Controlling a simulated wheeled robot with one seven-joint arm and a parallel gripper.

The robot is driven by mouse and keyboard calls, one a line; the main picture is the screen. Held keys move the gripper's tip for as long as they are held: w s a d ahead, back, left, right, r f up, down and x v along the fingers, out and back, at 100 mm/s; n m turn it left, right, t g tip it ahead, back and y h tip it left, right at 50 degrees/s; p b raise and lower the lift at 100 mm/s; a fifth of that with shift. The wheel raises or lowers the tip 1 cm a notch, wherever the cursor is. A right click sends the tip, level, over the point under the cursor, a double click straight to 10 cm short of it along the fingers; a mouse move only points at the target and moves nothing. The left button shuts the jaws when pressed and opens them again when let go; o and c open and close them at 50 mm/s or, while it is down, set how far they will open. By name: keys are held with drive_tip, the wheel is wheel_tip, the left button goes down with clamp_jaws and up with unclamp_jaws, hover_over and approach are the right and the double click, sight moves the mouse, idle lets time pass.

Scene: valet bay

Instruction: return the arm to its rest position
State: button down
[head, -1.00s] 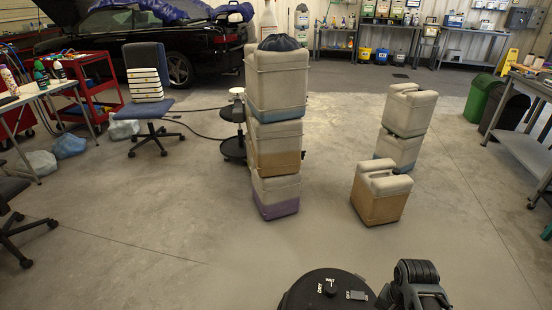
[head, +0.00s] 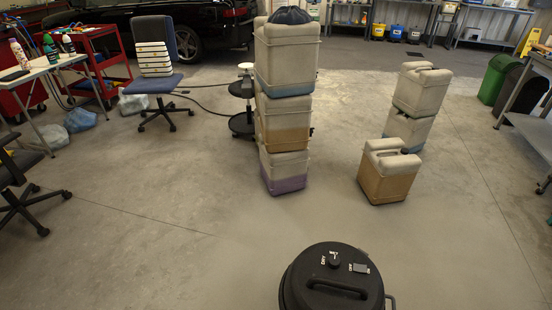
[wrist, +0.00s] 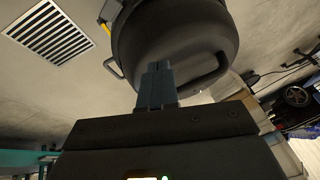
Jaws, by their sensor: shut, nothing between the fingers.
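My gripper (wrist: 157,85) shows in the wrist view with its two fingers together and nothing between them. It points toward a dark rounded vessel with a looped handle (wrist: 175,45); I cannot tell whether they touch. In the head view my arm and gripper are out of sight. A round black lidded vessel (head: 333,280) with a handle and labels on top stands at the bottom edge of that view.
Three stacked jerrycans (head: 286,110) stand ahead. A single jerrycan (head: 387,180) and a stack of two (head: 420,92) stand to the right. A blue office chair (head: 153,60) is at left. Bare concrete floor (head: 190,210) lies between.

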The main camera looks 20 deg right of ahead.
drive_tip(key=s+a+r+n+t, duration=0.4)
drive_tip(key=s+a+r+t, duration=0.15)
drive_tip(key=s+r, duration=0.6)
drive_tip(key=s+r+n+t, duration=0.2)
drive_tip(key=s+r, duration=0.1)
drive_tip(key=r, duration=0.7)
drive_tip(key=s+r+n+t+y, duration=0.1)
drive_tip(key=s+r+n+t, duration=0.1)
drive_tip(key=r, duration=0.8)
drive_tip(key=shift+s+r+n, duration=0.25)
drive_tip(key=shift+s+n, duration=0.25)
drive_tip(key=shift+s, duration=0.1)
